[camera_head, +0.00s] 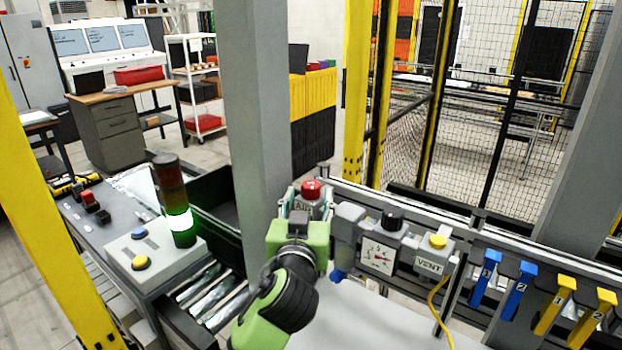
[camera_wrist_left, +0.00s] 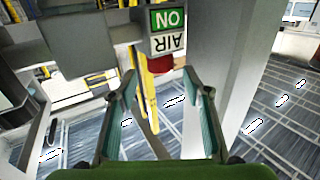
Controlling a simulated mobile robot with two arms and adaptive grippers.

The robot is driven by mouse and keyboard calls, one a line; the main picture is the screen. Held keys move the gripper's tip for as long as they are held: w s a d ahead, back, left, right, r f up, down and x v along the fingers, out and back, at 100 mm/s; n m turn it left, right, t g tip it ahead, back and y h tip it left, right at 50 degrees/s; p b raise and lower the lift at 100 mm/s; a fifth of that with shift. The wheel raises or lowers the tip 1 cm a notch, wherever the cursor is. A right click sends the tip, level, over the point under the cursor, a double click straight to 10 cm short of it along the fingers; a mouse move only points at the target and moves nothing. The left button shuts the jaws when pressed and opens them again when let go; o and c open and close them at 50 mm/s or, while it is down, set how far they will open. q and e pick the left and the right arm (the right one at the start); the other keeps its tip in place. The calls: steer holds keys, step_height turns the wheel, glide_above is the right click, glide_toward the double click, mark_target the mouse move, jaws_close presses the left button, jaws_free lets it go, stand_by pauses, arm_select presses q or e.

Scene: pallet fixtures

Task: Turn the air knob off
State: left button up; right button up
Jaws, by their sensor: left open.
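The red air knob (camera_head: 311,189) sits on top of the grey valve unit on the rail, with an AIR label just below it. In the left wrist view the picture is upside down, and the red knob (camera_wrist_left: 160,64) shows beside the AIR label (camera_wrist_left: 167,43) and a green ON sign (camera_wrist_left: 168,19). My left gripper (camera_head: 302,212) is at the front of the valve unit and covers part of it. In the wrist view its two fingers (camera_wrist_left: 160,82) are apart with nothing between them; the knob appears just beyond their tips. My right gripper is not in view.
Right of the knob are a pressure gauge (camera_head: 378,256), a black knob (camera_head: 392,220), a VENT box (camera_head: 430,258) with a yellow button, and blue and yellow levers. A grey post (camera_head: 252,120) stands close on the left. A lit green stack light (camera_head: 180,222) stands farther left.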

mark_target(310, 190)
arm_select(q)
steer(key=shift+w+d+p, duration=0.15)
steer(key=shift+w+p, duration=0.2)
steer(key=shift+w, duration=1.05)
steer(key=shift+w+d+p, duration=0.15)
steer(key=shift+w+p, duration=0.2)
steer(key=shift+w, duration=1)
steer(key=c, duration=1.1)
